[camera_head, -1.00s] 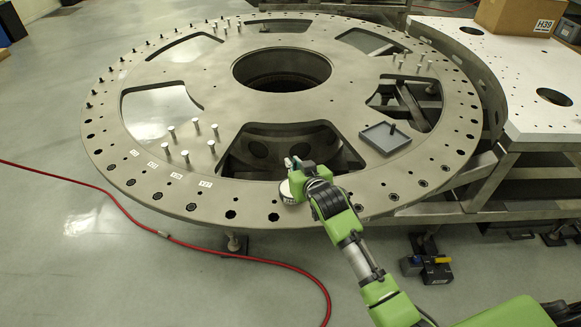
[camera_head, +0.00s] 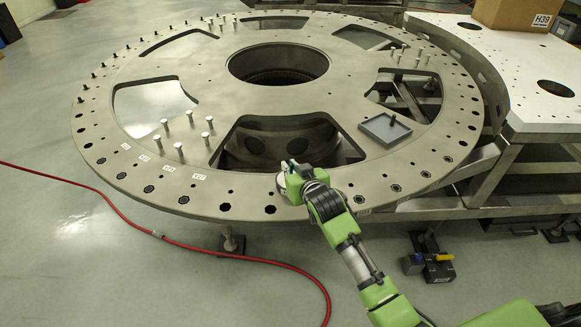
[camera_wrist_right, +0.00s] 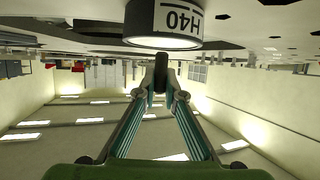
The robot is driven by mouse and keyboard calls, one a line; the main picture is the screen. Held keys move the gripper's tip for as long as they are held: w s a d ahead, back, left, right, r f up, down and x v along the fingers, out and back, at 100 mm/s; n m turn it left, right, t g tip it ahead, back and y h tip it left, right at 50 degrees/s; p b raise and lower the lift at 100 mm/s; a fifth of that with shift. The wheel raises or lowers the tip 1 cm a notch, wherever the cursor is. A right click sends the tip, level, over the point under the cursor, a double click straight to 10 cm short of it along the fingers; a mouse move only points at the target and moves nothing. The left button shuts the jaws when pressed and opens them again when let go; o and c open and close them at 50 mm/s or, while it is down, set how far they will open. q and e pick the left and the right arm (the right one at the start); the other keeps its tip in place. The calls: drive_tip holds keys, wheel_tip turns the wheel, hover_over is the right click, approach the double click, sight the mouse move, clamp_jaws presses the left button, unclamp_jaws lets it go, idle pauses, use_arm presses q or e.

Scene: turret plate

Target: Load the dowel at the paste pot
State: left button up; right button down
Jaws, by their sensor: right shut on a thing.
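My right gripper (camera_head: 287,169) is over the front rim of the turret plate (camera_head: 232,190), beside the white round pot (camera_head: 281,186), which it partly hides in the head view. In the right wrist view, which is upside down, the pot (camera_wrist_right: 165,22) shows close up with an "H40" label. There my right gripper (camera_wrist_right: 160,90) is shut on a dark, narrow piece (camera_wrist_right: 160,72), apparently the dowel. Its end appears close to the pot; I cannot tell whether they touch. My left gripper is not in view.
A grey tray (camera_head: 373,137) with a dark upright peg lies on the plate at right. Several silver pins (camera_head: 190,118) stand on the plate at left. The plate has large cutouts and rim holes. A cardboard box (camera_head: 515,14) sits on the pale table (camera_head: 490,75). A red cable crosses the floor.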

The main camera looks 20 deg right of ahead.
idle(0.4)
drive_tip(key=shift+f+b, duration=0.3)
drive_tip(key=shift+f, duration=0.35)
idle(0.7)
wheel_tip(320, 180, up, 7)
drive_tip(key=p, duration=0.7)
drive_tip(key=shift+r, duration=0.15)
idle(0.6)
